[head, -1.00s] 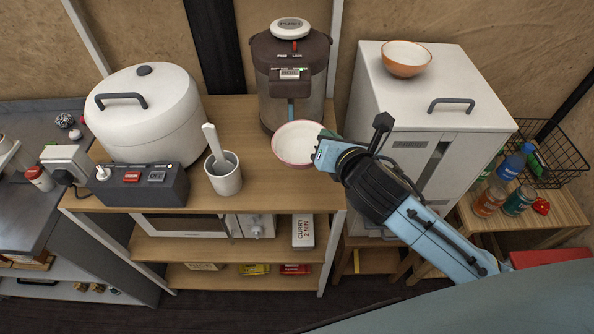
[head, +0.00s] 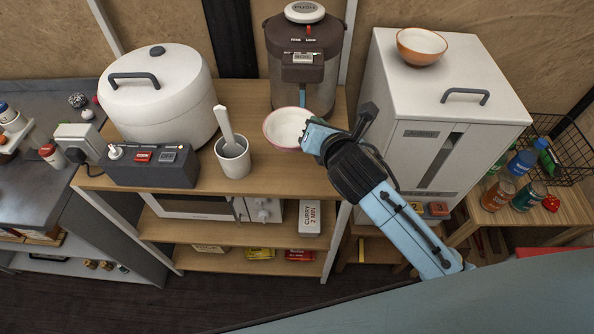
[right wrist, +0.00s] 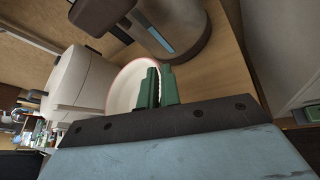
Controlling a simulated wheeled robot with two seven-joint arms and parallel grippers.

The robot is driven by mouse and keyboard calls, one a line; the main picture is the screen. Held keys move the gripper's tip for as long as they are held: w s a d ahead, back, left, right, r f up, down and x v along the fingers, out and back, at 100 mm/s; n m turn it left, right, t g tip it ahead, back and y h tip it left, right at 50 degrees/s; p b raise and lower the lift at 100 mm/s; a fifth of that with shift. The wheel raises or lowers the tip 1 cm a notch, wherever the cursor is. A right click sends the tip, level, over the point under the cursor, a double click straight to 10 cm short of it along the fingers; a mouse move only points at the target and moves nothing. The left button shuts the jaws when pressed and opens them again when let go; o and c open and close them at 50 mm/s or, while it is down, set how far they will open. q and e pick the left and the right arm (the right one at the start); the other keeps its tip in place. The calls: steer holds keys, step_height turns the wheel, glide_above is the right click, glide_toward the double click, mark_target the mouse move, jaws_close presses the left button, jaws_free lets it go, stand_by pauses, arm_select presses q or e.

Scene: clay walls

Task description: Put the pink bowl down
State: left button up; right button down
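The pink bowl (head: 284,124), white inside with a pink rim, is in front of the drink dispenser (head: 298,73) over the wooden counter (head: 258,172). It looks about level; I cannot tell whether its base touches the counter. My right gripper (head: 308,136) is at the bowl's right side, shut on its rim. In the right wrist view, the green fingers (right wrist: 158,88) stand close together with the bowl's edge (right wrist: 124,88) between them. My left gripper is not in view.
A white cup with a spoon (head: 233,160) stands left of the bowl, near a big white cooker (head: 160,105) and a switch box (head: 150,166). A white cabinet (head: 440,120) with an orange bowl (head: 421,45) on top is at right. Bare counter lies in front of the bowl.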

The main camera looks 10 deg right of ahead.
steer(key=shift+f+b, duration=1.1)
steer(key=shift+f, duration=3.65)
steer(key=c, duration=1.6)
jaws_free()
steer(key=shift+f, duration=0.15)
steer(key=shift+s+r, duration=0.15)
steer(key=shift+r, duration=0.05)
steer(key=p+v, duration=0.1)
steer(key=v, duration=1)
steer(key=shift+s, duration=0.4)
steer(key=shift+r, duration=0.1)
